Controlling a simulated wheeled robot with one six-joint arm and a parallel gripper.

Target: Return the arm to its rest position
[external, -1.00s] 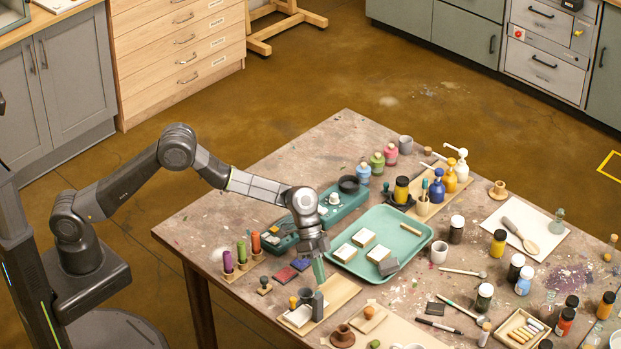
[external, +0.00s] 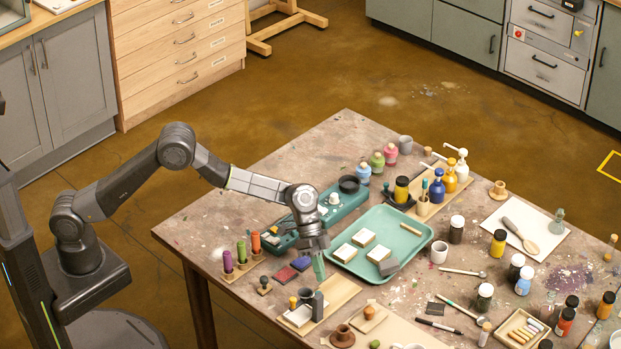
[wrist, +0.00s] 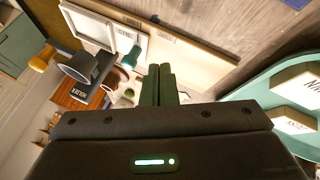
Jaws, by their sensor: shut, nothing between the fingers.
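My gripper (external: 319,268) points down over the front left part of the table, with its green fingers together and nothing between them. In the wrist view the two fingers (wrist: 158,85) stand side by side, closed. My arm reaches out from the left with its elbow raised. Below and beside the fingers lies a wooden board (external: 340,291) with a white block (external: 298,316) and a dark upright block (external: 318,306) at its front end. I cannot tell the exact gap between the fingertips and the board.
A teal tray (external: 408,219) with several white blocks stands close on the right of my gripper. A teal case (external: 347,203) lies behind it. Bottles and tools crowd the table's right side. The space above is free.

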